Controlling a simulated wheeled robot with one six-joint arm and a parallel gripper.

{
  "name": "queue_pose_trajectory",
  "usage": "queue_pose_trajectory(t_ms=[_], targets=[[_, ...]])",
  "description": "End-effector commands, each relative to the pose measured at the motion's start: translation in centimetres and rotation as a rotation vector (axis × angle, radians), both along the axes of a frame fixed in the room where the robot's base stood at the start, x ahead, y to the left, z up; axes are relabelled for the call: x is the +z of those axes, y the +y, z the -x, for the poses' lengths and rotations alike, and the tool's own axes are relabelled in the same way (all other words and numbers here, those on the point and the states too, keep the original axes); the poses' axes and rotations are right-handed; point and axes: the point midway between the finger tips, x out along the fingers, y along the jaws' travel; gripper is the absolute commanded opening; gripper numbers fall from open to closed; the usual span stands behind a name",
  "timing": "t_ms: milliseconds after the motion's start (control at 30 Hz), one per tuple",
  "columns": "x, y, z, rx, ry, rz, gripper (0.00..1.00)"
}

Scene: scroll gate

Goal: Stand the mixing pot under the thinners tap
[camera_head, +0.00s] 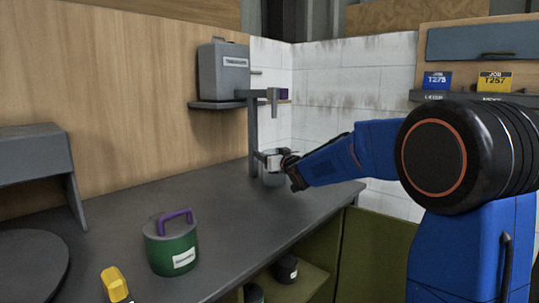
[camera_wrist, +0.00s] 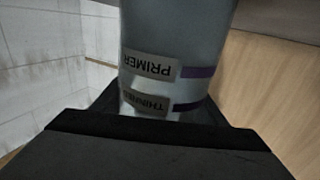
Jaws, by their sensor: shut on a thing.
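The mixing pot (camera_head: 273,178) is a pale grey cylinder at the far end of the bench, partly hidden by my gripper (camera_head: 273,160). In the wrist view the pot (camera_wrist: 175,35) fills the middle, with upside-down PRIMER and THINNERS labels beside purple bands. My gripper is shut on the pot. The thinners tap (camera_head: 274,103) has a purple part and hangs from a grey arm above the pot, roughly in line with it in the head view. A grey tank (camera_head: 223,75) with a small label stands on a wall shelf behind. I cannot tell whether the pot's base touches the bench.
A grey post (camera_head: 253,130) stands just left of the pot. A green can (camera_head: 172,248) with a purple handle and a yellow object (camera_head: 114,284) are on the near bench (camera_head: 220,208). Dark tins sit on a lower shelf (camera_head: 310,283). The middle bench is clear.

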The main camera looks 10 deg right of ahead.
Motion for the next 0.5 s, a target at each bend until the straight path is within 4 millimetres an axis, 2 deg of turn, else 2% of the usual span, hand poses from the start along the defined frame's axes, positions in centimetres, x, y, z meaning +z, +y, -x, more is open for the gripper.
queue_pose_trajectory(t_ms=[233,267,300,333,500], targets=[[-0.13,0.0,0.01,0.0,-0.002,0.0,0.1],[-0.21,-0.01,0.01,0.0,0.0,0.0,0.7],[-0.19,-0.01,0.01,0.0,0.0,0.0,0.8],[-0.19,-0.01,0.01,0.0,0.0,0.0,0.84],[-0.18,0.0,0.01,0.0,0.0,0.0,0.84]])
